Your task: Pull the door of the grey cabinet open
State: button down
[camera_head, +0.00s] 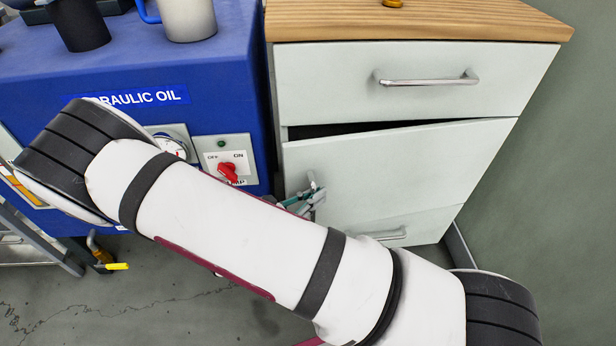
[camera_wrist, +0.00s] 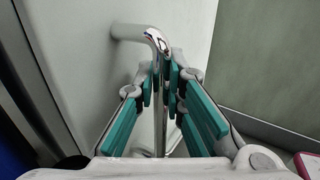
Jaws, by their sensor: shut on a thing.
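The grey cabinet (camera_head: 500,75) stands at the right in the head view, under a wooden top. Its door (camera_head: 400,165) stands slightly ajar, with a dark gap along its top left edge. My gripper (camera_head: 305,198) is at the left side of the door, mostly hidden behind my arm. In the wrist view my gripper (camera_wrist: 168,85) is shut on the vertical metal door handle (camera_wrist: 160,45), with its teal pads on both sides of the bar. The door face (camera_wrist: 85,60) shows behind the handle in that view.
A closed drawer with a metal handle (camera_head: 428,80) is above the door, and another drawer handle (camera_head: 388,235) is below it. A blue hydraulic oil unit (camera_head: 100,70) with a red switch (camera_head: 228,172) stands close at the left. Grey floor (camera_head: 90,300) lies in front.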

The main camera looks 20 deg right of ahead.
jog(key=s+d+p, duration=0.1)
jog(key=s+p, duration=0.1)
jog(key=s, duration=1.4)
jog(key=shift+s+d, duration=0.3)
jog(key=shift+s, duration=0.05)
jog(key=shift+f, duration=0.1)
jog(key=c, duration=1.9)
grip_release()
jog(key=v, duration=1.2)
